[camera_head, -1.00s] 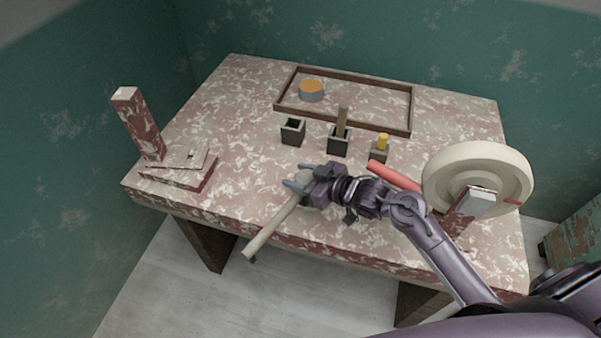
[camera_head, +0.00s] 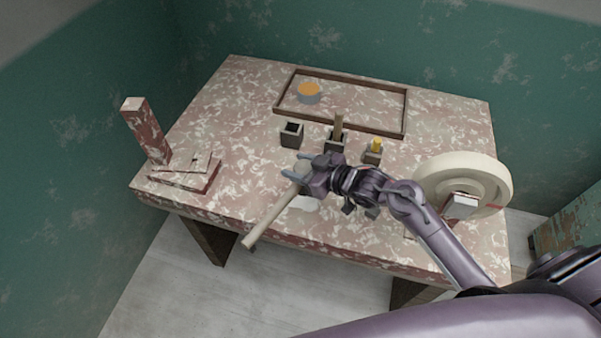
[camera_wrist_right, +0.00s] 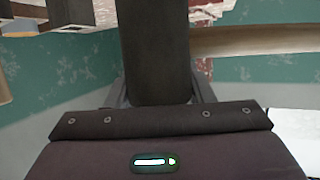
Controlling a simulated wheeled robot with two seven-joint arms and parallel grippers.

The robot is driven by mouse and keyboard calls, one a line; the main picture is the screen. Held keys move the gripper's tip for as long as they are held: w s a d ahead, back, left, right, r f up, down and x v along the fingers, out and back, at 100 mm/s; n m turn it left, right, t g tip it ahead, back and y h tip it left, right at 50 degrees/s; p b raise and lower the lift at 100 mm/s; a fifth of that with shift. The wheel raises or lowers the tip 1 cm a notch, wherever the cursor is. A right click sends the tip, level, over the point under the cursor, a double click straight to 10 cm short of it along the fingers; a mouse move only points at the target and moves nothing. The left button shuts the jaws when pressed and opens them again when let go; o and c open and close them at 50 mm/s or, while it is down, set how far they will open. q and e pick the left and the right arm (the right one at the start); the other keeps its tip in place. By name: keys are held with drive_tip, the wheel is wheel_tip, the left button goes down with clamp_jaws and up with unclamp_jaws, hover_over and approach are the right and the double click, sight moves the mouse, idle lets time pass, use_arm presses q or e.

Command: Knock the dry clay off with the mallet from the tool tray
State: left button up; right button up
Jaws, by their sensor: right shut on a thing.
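My right gripper (camera_head: 305,172) is shut on the mallet above the front middle of the table. The mallet's pale handle (camera_head: 266,222) slants down to the left, past the table's front edge. A greyish rounded part shows between the fingers. My left gripper is out of view.
Three small square holders stand mid-table: an empty-looking one (camera_head: 292,135), one with a wooden stick (camera_head: 338,127), one with a yellow-topped item (camera_head: 376,145). A large pale wheel (camera_head: 500,180) stands at right, a mottled post (camera_head: 146,132) at left. The back-left tabletop is clear.

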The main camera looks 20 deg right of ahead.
drive_tip(key=shift+f+m+t+h+b, duration=0.3)
drive_tip(key=shift+f+m+h+b, duration=0.15)
drive_tip(key=shift+f, duration=0.45)
drive_tip(key=shift+d+f+m+h, duration=0.1)
drive_tip(key=shift+f+m+h, duration=0.35)
drive_tip(key=shift+f, duration=0.05)
drive_tip(key=shift+f, duration=0.1)
wheel_tip(320, 180, down, 4)
drive_tip(key=shift+r+b, duration=0.25)
drive_tip(key=shift+b, duration=0.9)
drive_tip(key=shift+r, duration=0.1)
drive_tip(key=shift+f+p, duration=0.5)
drive_tip(key=shift+p, duration=0.55)
